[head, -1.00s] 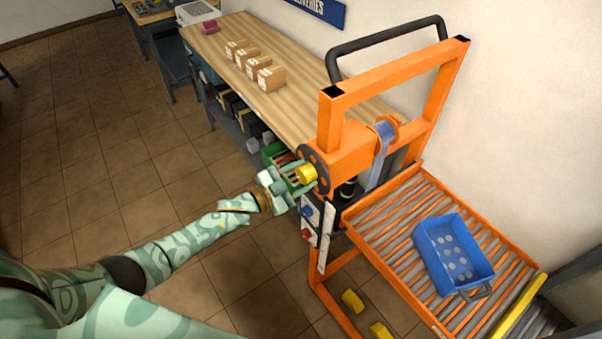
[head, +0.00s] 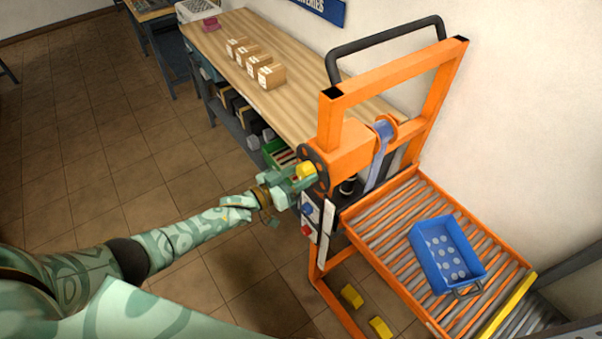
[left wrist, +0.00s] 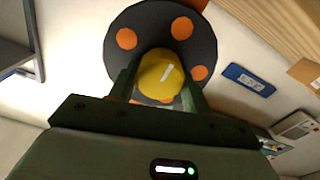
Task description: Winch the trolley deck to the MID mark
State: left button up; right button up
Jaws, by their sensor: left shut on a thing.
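The orange trolley (head: 437,90) stands at the right with its roller deck (head: 385,228). A blue tray (head: 420,262) holding several pale discs rests on the deck. A dark winch wheel (head: 320,178) with orange spots is on the mast's left side and bears a yellow knob (head: 305,169). My left gripper (head: 296,177) is shut on the knob. In the left wrist view, the knob (left wrist: 160,76) with a white line sits between the fingers, in front of the wheel (left wrist: 128,22). A pale strip (head: 328,217) runs down the mast; no MID mark is legible. My right gripper is out of view.
A wooden bench (head: 215,42) with several small cartons (head: 271,76) stands behind the trolley, with bins on its lower shelf. Yellow blocks (head: 351,296) are on the floor near the trolley's base. The tiled floor at left is clear.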

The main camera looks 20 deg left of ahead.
pick_arm(q)
jog(key=shift+f, duration=0.2)
dwell(0.4)
jog(key=o, duration=1)
jog(key=shift+r, duration=0.1)
jog(key=shift+s, duration=0.1)
jog(key=v, duration=1.6)
jog(key=shift+a, duration=0.15)
